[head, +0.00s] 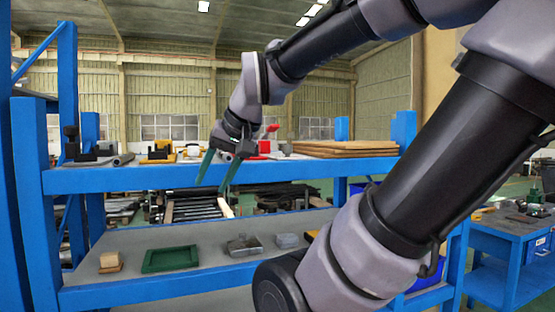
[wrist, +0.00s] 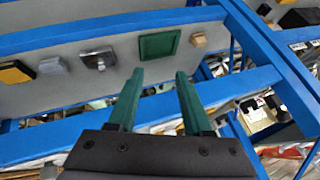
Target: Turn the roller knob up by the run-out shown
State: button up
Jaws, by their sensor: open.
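My gripper (head: 209,188) is open and empty, its two green fingers pointing down in front of the blue rack's upper shelf edge. In the wrist view its fingertips (wrist: 160,74) stand apart, with the green tray beyond them. I cannot make out for sure a roller knob or a run-out reading. A grey metal piece with a raised part (head: 244,245) sits on the lower shelf, below and right of the gripper; it also shows in the wrist view (wrist: 97,58). Whether it carries the knob is too small to tell.
The lower shelf (head: 210,238) also holds a green tray (head: 170,260), a beige block (head: 110,260) and a small grey box (head: 287,241). The upper shelf's blue front beam (head: 130,179) runs behind the fingers. Brown boards (head: 345,148) lie on the upper shelf's right.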

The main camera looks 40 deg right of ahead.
aim_at(287, 149)
jog(key=k+l+u, duration=0.1)
jog(key=l, duration=0.3)
jog(key=k+l+u, duration=0.1)
jog(key=l, duration=0.25)
jog(key=k+l+u, duration=0.1)
jog(key=l, duration=0.3)
jog(key=k+l+u, duration=0.1)
jog(key=l, duration=0.25)
jog(key=k+l+u, duration=0.1)
jog(key=k+l, duration=0.3)
jog(key=l, duration=0.2)
jog(key=k+l, duration=0.1)
jog(key=l, duration=0.25)
jog(key=i+j+z, duration=0.25)
jog(key=j, duration=0.15)
jog(key=i+j+z, duration=0.1)
jog(key=j+z, duration=0.15)
jog(key=j, duration=0.15)
jog(key=i+j+z, duration=0.1)
jog(key=j+z, duration=0.15)
jog(key=j, duration=0.2)
jog(key=i+j+z, duration=0.1)
jog(key=j+z, duration=0.15)
jog(key=j, duration=0.25)
